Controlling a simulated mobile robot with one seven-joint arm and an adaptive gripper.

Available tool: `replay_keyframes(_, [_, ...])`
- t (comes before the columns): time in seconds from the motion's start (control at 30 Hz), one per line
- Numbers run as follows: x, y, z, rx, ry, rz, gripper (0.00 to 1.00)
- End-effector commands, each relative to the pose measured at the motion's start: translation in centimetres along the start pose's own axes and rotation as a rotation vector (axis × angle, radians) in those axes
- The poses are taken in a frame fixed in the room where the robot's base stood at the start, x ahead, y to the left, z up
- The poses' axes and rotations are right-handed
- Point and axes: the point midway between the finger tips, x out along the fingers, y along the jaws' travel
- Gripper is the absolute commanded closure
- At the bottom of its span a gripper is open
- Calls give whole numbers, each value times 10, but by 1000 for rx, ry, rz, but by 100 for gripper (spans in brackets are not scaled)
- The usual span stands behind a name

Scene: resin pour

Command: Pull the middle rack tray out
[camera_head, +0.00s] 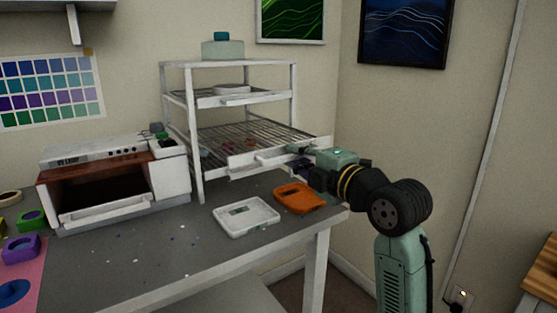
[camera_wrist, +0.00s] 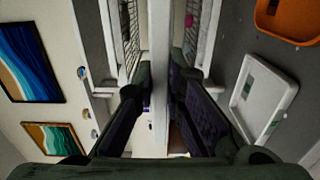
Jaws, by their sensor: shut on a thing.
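The white rack (camera_head: 196,140) stands on the grey table. Its middle tray is a wire grid (camera_head: 240,138) with a white front bar (camera_head: 242,162). The tray sticks out forward past the rack's posts and looks level. My gripper (camera_head: 296,162) is at the right part of this front bar. In the wrist view, my gripper (camera_wrist: 160,90) has its dark fingers on both sides of a white bar (camera_wrist: 160,40), shut on it. The fingers hide part of the bar, and the exact contact is hard to see. A few small coloured pieces lie on the grid.
An upper tray (camera_head: 245,99) holds a white dish, and a teal-capped container (camera_head: 222,47) stands on top. A white tray (camera_head: 246,216) and an orange tray (camera_head: 299,199) lie below the front bar. A white oven-like box (camera_head: 105,185) stands left.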

Motion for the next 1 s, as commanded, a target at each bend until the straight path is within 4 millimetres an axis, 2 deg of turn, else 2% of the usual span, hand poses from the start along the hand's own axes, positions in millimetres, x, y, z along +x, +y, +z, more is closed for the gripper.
replay_keyframes(0.1, [-19,-2,0,-2,-1,0,100])
replay_keyframes(0.23, [-30,-1,0,-1,-1,-1,100])
replay_keyframes(0.67, [-34,0,0,0,0,-1,100])
replay_keyframes(0.7, [-34,0,0,0,0,-1,87])
replay_keyframes(1.0, [-34,0,0,0,0,-1,68])
